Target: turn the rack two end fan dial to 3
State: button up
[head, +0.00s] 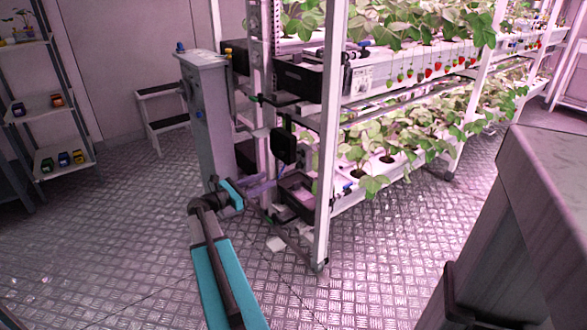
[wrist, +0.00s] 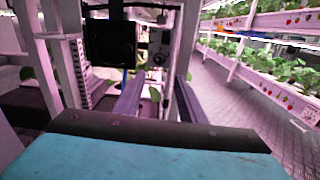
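My gripper (wrist: 158,80) is open, with its two fingers apart and nothing seen between them. In the head view my gripper (head: 262,187) reaches in at the near end of the berry rack (head: 328,130). A small dark round knob (wrist: 160,59), which looks like the fan dial, sits on a grey panel beyond the fingertips in the wrist view. It appears ahead of the gap between the fingers and apart from them. Its setting and markings are too small to read. I cannot make out the dial in the head view.
A black box (head: 284,145) hangs on the rack end and shows left of the knob in the wrist view (wrist: 110,43). A tall grey cabinet (head: 208,115) stands left of the rack, with a step stool (head: 160,120) behind. Open metal floor (head: 110,225) lies left.

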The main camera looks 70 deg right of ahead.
aim_at(296, 166)
jog(key=b+x, duration=0.2)
jog(key=x, duration=1.1)
jog(key=shift+s+d, duration=0.2)
jog(key=shift+d, duration=0.05)
grip_shut()
jog(key=shift+s+d+r, duration=0.1)
jog(key=shift+d, duration=0.35)
jog(key=shift+a, duration=0.4)
